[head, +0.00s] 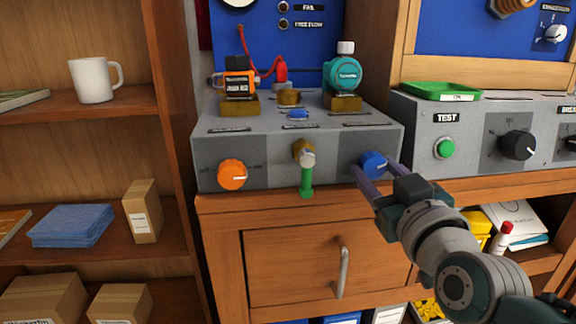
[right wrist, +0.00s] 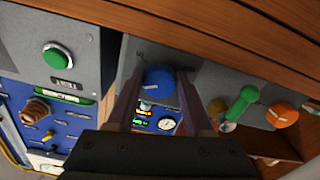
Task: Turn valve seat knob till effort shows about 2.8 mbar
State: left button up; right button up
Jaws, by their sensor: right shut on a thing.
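A blue knob (head: 373,164) sits on the right of the front face of a grey test box (head: 290,130). My right gripper (head: 372,170) reaches it from the lower right, with its fingers on either side, shut on it. The right wrist view shows the same blue knob (right wrist: 160,82) between the two fingers (right wrist: 160,95). The label above the knob is too small to read. A gauge dial (right wrist: 166,124) shows in the right wrist view, too small to read. My left gripper is not in view.
An orange knob (head: 232,175) and a green-handled lever (head: 306,178) are on the same front face, left of my gripper. A second grey box with a green TEST button (head: 444,148) stands at the right. A wooden drawer (head: 300,265) lies below.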

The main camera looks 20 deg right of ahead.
grip_shut()
jog(key=shift+m, duration=0.7)
jog(key=o, duration=0.7)
grip_release()
jog(key=shift+s+p, duration=0.1)
jog(key=shift+p, duration=0.2)
